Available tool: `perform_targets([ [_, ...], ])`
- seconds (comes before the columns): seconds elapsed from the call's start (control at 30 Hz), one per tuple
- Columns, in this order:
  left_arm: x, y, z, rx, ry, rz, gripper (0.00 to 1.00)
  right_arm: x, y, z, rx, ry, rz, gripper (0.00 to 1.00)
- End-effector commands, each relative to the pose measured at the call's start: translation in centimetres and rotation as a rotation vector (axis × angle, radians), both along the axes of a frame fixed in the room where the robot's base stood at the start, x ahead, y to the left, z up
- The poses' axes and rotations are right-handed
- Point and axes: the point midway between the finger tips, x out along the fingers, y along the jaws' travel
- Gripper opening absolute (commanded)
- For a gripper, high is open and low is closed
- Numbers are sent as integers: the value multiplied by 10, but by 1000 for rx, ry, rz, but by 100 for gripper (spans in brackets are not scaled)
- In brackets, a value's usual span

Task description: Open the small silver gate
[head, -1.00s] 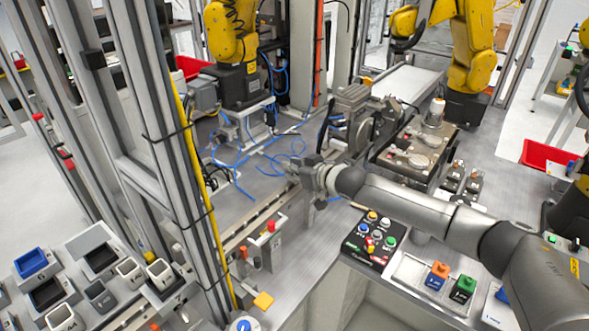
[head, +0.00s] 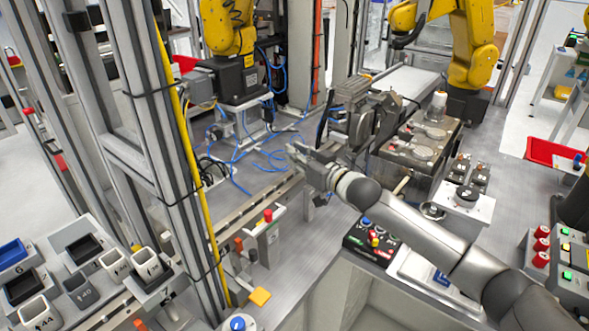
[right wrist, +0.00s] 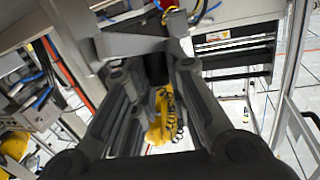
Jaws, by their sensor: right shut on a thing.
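My right gripper (head: 303,158) reaches in from the right over the metal worktable, beside the conveyor rail. In the right wrist view its two dark fingers (right wrist: 157,72) point away from the camera and are shut on a small silver piece. This flat silver plate (right wrist: 135,46), which I take for the small silver gate, crosses at the fingertips. Its far side and the exact contact are partly hidden by the fingers. In the head view the gate is too small and too covered by the gripper to make out. My left gripper is not in view.
Blue cables (head: 240,160) lie loose on the table left of my gripper. A yellow robot arm (head: 228,30) stands behind them. A button panel (head: 370,243) lies under my right forearm. A metal frame post with a yellow cable (head: 185,140) stands at left. Machined fixtures (head: 425,140) are right.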

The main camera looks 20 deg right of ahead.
Motion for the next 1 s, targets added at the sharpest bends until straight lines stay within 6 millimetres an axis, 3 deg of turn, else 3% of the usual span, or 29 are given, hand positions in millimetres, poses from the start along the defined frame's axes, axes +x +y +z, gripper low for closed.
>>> perform_targets([
  [0.03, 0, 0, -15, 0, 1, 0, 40, -1, -2, -8, 21, -22, -3, 0],
  [0.1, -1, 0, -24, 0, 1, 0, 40, -3, -3, -6, 49, -59, -3, 0],
  [0.4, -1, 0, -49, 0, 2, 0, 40, -9, -8, 3, 136, -173, -3, 0],
  [1.0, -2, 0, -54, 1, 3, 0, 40, -10, -10, 8, 165, -211, -3, 0],
])
